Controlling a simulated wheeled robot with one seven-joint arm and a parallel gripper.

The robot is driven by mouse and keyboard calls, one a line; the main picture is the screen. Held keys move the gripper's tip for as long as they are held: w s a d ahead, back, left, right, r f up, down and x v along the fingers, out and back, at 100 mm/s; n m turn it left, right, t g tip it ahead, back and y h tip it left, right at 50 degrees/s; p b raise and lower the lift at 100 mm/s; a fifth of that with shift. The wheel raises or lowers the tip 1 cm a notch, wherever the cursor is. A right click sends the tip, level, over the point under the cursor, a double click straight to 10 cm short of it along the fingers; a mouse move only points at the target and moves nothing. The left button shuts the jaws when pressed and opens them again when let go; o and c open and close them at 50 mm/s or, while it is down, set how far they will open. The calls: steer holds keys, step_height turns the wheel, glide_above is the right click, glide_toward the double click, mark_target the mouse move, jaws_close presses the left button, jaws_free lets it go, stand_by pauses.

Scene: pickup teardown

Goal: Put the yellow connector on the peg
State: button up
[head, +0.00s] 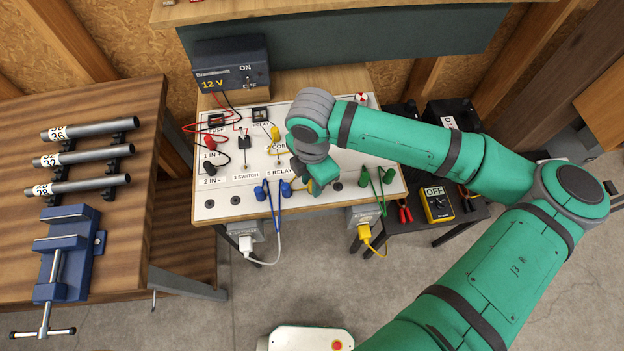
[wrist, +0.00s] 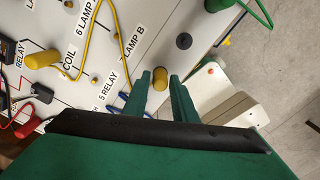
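A yellow connector (wrist: 160,79) sits between the two fingertips of my gripper (wrist: 160,84) in the wrist view, low at the right part of the board. A finger stands on each side of it, very near; whether they press on it I cannot tell. In the head view my gripper (head: 314,187) hides this connector. A second yellow connector (head: 275,134) with a yellow cable is by the COIL label; it also shows in the wrist view (wrist: 40,60). A small brass peg (head: 279,163) stands above the 5 RELAY label.
The white board (head: 225,180) carries blue connectors (head: 261,192) left of my gripper and green connectors (head: 388,176) to the right. Loose cables cross the board. A 12 V supply (head: 232,65) stands behind it. A wooden bench with a blue vise (head: 68,250) is at left.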

steer(key=shift+o, duration=1)
step_height(320, 180, up, 11)
steer(key=shift+f, duration=0.15)
